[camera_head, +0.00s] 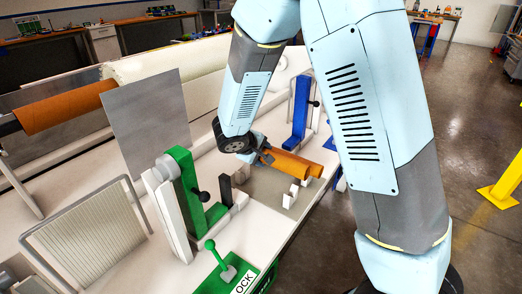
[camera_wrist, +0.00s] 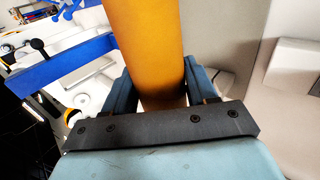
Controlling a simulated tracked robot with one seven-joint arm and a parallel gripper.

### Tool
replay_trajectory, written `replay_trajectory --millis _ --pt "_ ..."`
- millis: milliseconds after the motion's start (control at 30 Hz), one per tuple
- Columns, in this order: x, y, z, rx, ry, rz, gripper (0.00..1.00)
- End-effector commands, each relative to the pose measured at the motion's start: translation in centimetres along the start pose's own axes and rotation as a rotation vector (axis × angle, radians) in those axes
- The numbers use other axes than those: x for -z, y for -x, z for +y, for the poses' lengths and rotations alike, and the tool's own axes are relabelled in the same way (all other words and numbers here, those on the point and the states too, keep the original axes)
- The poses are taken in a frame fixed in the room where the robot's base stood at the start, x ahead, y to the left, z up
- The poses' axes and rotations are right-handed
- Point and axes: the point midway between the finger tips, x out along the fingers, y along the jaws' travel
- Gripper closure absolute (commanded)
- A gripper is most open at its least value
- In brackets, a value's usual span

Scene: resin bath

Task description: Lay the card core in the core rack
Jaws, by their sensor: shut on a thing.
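The card core, an orange-brown tube (camera_head: 288,163), is between the fingers of my gripper (camera_head: 262,156) in the head view. In the wrist view the core (camera_wrist: 147,45) runs away from me between the two dark blue fingers of my gripper (camera_wrist: 160,92), which are shut on it. Small white notched blocks (camera_head: 290,198), seemingly the core rack, stand just below the core in the head view. I cannot tell whether the core touches them. A second rounded orange end beside the core may be another tube.
A blue bracket (camera_head: 300,110) stands behind the core and also shows in the wrist view (camera_wrist: 65,62). A green bracket (camera_head: 187,185) with a black knob stands left of my gripper. A grey upright sheet (camera_head: 148,118) and a brown tube on a roller (camera_head: 65,107) are farther left.

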Motion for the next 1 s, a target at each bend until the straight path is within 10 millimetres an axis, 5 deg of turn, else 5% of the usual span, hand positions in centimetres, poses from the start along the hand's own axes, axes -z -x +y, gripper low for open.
replay_trajectory --millis 1000 --pt "0.0 -5.9 -5.5 0.000 0.001 -0.001 0.79"
